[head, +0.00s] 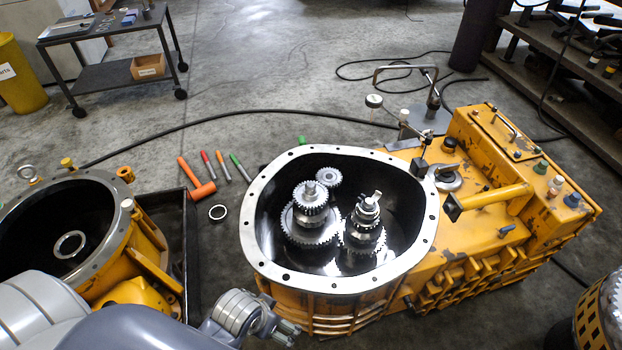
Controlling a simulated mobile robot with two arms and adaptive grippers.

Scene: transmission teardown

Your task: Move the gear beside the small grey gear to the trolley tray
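The small grey gear (328,178) sits inside the round opening of the yellow transmission housing (465,262), towards its back wall. Beside it, to the left and nearer, stands a stack of silver gears (310,215) on an upright shaft, with a wide gear at the bottom. A second geared shaft (364,228) stands to the right. The trolley tray (92,24) is the dark top of a wheeled trolley at the far upper left. My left gripper (287,333) is low in front of the housing, apart from the gears; its finger opening is unclear. My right gripper is out of view.
A second yellow housing (150,248) with a ring inside stands at the left. An orange mallet (200,189), several coloured-handled tools and a metal ring (218,212) lie on the floor. A cardboard box (148,66) sits on the trolley's lower shelf. Black hose crosses the floor.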

